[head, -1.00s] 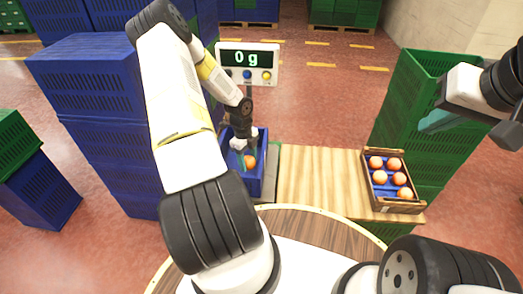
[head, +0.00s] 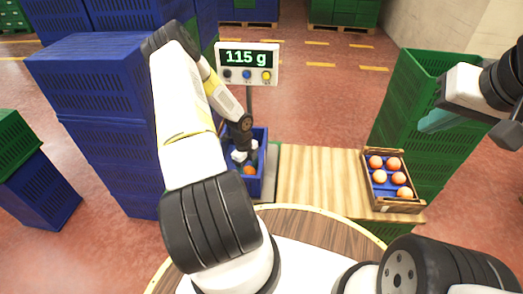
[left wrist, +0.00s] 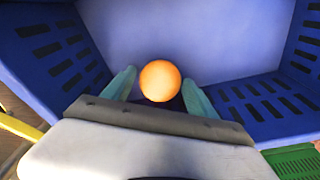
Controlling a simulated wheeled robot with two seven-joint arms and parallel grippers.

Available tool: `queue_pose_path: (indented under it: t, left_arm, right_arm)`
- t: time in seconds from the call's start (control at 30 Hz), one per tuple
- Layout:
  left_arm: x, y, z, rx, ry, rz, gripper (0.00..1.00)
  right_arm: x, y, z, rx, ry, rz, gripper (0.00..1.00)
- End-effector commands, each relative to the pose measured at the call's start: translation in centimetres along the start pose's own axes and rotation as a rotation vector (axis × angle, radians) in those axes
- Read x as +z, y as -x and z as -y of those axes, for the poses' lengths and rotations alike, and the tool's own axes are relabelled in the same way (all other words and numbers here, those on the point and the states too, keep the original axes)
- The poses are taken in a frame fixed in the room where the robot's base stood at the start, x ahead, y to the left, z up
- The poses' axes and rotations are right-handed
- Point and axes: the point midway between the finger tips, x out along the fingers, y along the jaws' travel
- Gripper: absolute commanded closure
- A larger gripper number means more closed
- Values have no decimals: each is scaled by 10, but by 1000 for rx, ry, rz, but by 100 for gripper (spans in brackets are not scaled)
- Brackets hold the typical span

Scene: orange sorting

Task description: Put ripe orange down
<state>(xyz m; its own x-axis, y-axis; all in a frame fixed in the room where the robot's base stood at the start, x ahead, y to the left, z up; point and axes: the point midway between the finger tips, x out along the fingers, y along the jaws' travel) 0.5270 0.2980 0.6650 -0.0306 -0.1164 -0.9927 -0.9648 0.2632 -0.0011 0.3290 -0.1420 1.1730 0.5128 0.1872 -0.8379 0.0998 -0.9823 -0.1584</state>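The ripe orange (head: 250,170) is low inside the blue crate (head: 257,187) that stands by the scale. My left gripper (head: 245,161) reaches down into this crate, right over the orange. In the left wrist view the orange (left wrist: 160,80) lies between the two teal fingertips, with a narrow gap on each side, so the left gripper (left wrist: 160,77) looks open around it. The scale display (head: 247,59) reads 115 g. My right gripper (head: 435,121) hangs at the right, away from the oranges; its finger opening cannot be made out.
A wooden box (head: 398,207) with several oranges stands at the right end of the wooden table (head: 317,180). Tall green crates (head: 422,100) stand behind it at the right. Stacked blue crates (head: 105,115) stand at the left. The middle of the table is clear.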

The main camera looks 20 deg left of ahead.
Motion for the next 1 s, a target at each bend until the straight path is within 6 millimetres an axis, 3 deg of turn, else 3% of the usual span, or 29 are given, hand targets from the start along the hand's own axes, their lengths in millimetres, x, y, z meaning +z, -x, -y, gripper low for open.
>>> queue_pose_path:
  t: [0.33, 0.47, 0.8, 1.0]
  left_arm:
    - [0, 1, 0, 0, 0, 0, 25]
    - [0, 11, 0, 0, 0, 1, 25]
    - [1, 81, 0, -2, 2, 3, 25]
    - [0, 112, 0, -1, 1, 1, 25]
  right_arm:
    - [0, 0, 0, 0, 0, 0, 100]
    - [0, 0, 0, 0, 0, 0, 100]
    - [0, 0, 0, 0, 0, 0, 100]
    - [0, 0, 0, 0, 0, 0, 100]
